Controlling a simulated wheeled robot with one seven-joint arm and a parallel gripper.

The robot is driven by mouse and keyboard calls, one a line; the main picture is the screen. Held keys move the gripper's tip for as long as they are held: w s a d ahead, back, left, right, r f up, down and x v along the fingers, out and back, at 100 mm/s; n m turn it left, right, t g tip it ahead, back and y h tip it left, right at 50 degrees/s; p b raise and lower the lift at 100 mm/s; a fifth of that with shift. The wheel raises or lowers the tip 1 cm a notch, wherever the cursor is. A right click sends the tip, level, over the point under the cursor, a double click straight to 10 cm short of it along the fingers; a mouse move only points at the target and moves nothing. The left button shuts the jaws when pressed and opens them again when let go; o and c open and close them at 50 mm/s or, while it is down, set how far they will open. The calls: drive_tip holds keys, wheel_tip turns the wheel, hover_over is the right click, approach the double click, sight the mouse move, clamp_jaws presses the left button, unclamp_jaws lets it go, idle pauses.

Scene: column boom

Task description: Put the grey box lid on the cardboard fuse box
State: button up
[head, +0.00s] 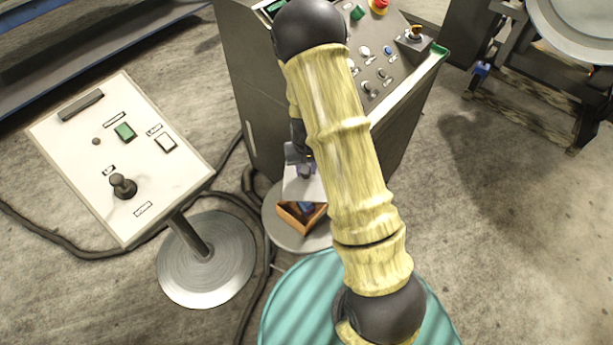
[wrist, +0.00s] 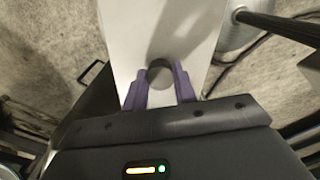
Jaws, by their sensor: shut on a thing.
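My gripper (wrist: 159,82) has purple fingers shut on the round dark knob of the grey box lid (wrist: 165,25). The lid is a flat pale plate that fills the middle of the wrist view and hides what is under it. In the head view the lid (head: 302,188) is held at the far side of the cardboard fuse box (head: 291,219), partly over it. The box is open at its near part, and something blue shows inside. My arm hides the right side of lid and box. The exact gap between them cannot be told.
The box stands on a round grey stand (head: 284,236). A white control panel (head: 120,160) on a pedestal is at the left, and a dark console (head: 250,95) rises close behind. A teal striped round surface (head: 300,300) is in front. Cables lie on the floor.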

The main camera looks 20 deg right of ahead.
sight(306, 181)
drive_tip(key=f+m+b, duration=0.1)
drive_tip(key=m, duration=0.1)
drive_tip(key=s+f+m+b, duration=0.1)
drive_tip(key=m+b, duration=0.1)
drive_tip(key=shift+a+f, duration=0.1)
drive_tip(key=m, duration=0.2)
drive_tip(key=shift+s+f+m+b, duration=0.1)
drive_tip(key=shift+f+m+b, duration=0.2)
drive_tip(key=shift+b, duration=0.1)
drive_tip(key=shift+r+m, duration=0.15)
drive_tip(key=shift+m, duration=0.15)
wheel_tip(306, 181, down, 5)
drive_tip(key=b, duration=0.4)
drive_tip(key=shift+s, duration=0.1)
idle(0.6)
drive_tip(key=shift+f, duration=0.45)
idle(0.4)
